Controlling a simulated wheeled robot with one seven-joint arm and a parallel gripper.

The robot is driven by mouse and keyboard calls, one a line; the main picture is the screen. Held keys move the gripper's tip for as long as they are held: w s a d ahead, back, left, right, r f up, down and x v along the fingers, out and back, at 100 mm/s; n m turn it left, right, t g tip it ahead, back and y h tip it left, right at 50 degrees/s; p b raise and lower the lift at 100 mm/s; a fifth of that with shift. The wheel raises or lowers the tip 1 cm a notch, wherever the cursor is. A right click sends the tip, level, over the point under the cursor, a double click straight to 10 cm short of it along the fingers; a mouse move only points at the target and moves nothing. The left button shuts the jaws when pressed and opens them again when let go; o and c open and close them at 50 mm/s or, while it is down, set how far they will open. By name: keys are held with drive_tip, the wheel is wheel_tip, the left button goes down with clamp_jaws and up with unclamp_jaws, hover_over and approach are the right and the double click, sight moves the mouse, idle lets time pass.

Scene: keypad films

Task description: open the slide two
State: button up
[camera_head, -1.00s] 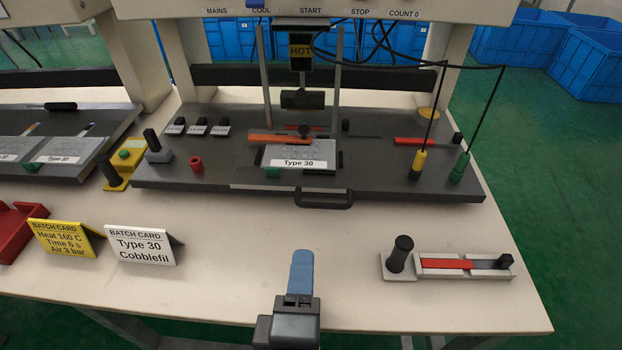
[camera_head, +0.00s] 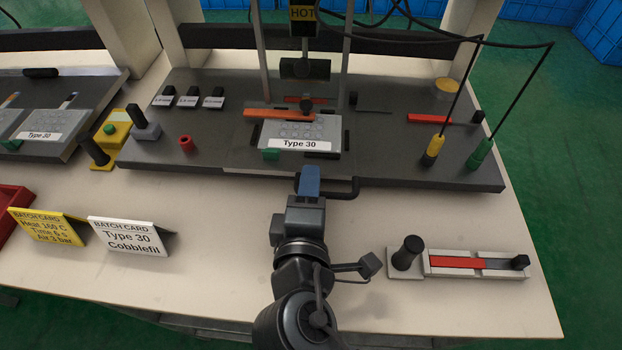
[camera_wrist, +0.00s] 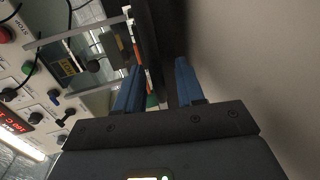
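The slide of the right-hand press is a grey plate labelled Type 30 (camera_head: 326,131) on a dark base (camera_head: 215,150). Its black U-shaped handle (camera_head: 352,188) sticks out at the base's front edge. My gripper (camera_head: 309,178) is at the left part of this handle and hides some of it. In the wrist view my two blue fingers (camera_wrist: 158,82) stand apart, with a dark bar or edge between them. I see no clear sign of the fingers pressing on it.
A yellow batch card (camera_head: 47,227) and a white batch card (camera_head: 128,236) stand at the left. A black knob (camera_head: 407,252) and a red-striped slider (camera_head: 457,262) lie at the right. Yellow (camera_head: 433,150) and green (camera_head: 480,153) cabled probes stand on the base. A second station (camera_head: 40,135) is at far left.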

drive_tip(key=shift+w+f, duration=0.1)
drive_tip(key=shift+w, duration=0.45)
drive_tip(key=shift+f, duration=0.1)
clamp_jaws()
drive_tip(key=shift+s+f, duration=0.1)
